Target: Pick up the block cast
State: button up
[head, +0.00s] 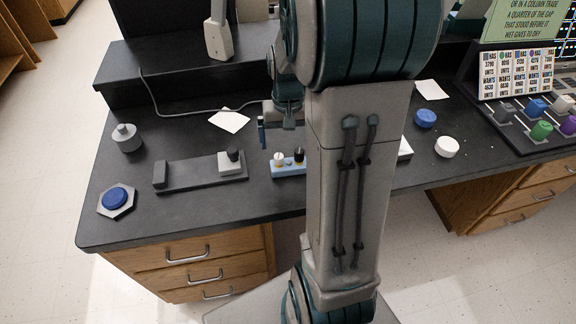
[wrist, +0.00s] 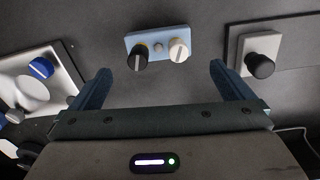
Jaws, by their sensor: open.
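No label marks the block cast; a light blue block (head: 288,170) with one white and one black knob best fits the name. It lies on the dark bench, partly hidden by my arm in the head view. In the wrist view the light blue block (wrist: 158,44) is whole, beyond the fingertips and roughly centred between them. My gripper (wrist: 158,78) is open with nothing between its fingers. In the head view my gripper (head: 274,130) hangs above and behind the block, partly hidden by my arm.
A dark slab (head: 188,175) carrying a grey block with a black knob lies left of the light blue block. A hexagonal plate (head: 127,208) with a blue disc and a grey knobbed piece (head: 126,138) lie farther left. Blue (head: 425,118) and white (head: 447,147) round pieces lie right.

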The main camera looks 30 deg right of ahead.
aim_at(289, 164)
notch_tip(289, 164, down, 9)
jog(key=shift+s+d+r, duration=0.1)
jog(key=shift+s, duration=0.05)
jog(key=c, duration=0.9)
jog(key=shift+r, duration=0.1)
